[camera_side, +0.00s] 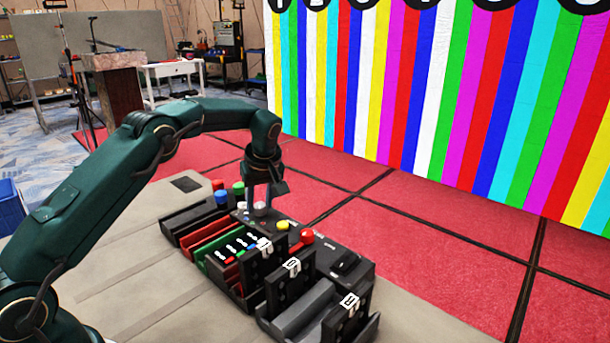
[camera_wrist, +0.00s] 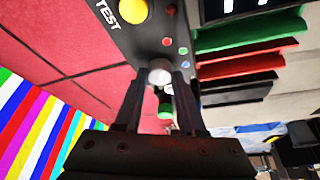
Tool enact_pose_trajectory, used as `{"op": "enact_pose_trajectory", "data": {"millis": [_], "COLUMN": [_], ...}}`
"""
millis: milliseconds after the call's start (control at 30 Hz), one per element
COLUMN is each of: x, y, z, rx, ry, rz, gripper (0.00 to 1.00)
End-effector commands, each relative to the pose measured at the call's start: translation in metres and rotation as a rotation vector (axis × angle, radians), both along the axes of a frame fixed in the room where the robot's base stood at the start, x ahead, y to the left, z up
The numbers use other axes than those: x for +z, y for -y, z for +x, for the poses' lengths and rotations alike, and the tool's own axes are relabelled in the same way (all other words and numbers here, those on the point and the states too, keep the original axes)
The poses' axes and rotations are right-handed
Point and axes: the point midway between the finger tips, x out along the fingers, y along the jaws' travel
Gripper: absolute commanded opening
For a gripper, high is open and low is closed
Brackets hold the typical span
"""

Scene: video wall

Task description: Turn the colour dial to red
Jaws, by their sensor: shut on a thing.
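The colour dial (camera_wrist: 160,72) is a small pale grey knob on a black control panel (camera_wrist: 135,43). Red, green and blue dots sit beside it in the wrist view; which one it points to I cannot tell. My gripper (camera_wrist: 160,84) has its two dark fingers on either side of the knob and is shut on it. In the side view my gripper (camera_side: 259,204) points straight down at the panel, and the dial (camera_side: 261,209) shows pale between the fingertips.
A yellow button (camera_side: 282,225) and a red button (camera_side: 307,235) stand near the dial. Blue (camera_side: 221,197) and green (camera_side: 238,187) knobs stand beyond it. Slotted racks with black cartridges (camera_side: 280,290) fill the front. A colour-striped video wall (camera_side: 440,90) stands behind.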

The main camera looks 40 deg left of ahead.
Motion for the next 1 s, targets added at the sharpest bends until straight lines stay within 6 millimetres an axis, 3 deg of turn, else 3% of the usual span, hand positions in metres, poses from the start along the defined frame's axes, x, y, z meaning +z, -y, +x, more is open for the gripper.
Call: {"op": "enact_pose_trajectory", "data": {"millis": [700,733,767,800,1000], "x": [0.0005,0.0005,0.0005,0.0004,0.0001], "y": [0.0005,0.0005,0.0005,0.0005,0.0003], "z": [0.0001,0.0001,0.0001,0.0001,0.0003], "rx": [0.082,0.082,0.082,0.082,0.081], "ry": [-0.001,-0.001,-0.001,-0.001,0.0], "rz": [-0.002,-0.002,-0.002,-0.002,-0.001], "gripper": [0.0,0.51,0.62,0.69,0.69]}}
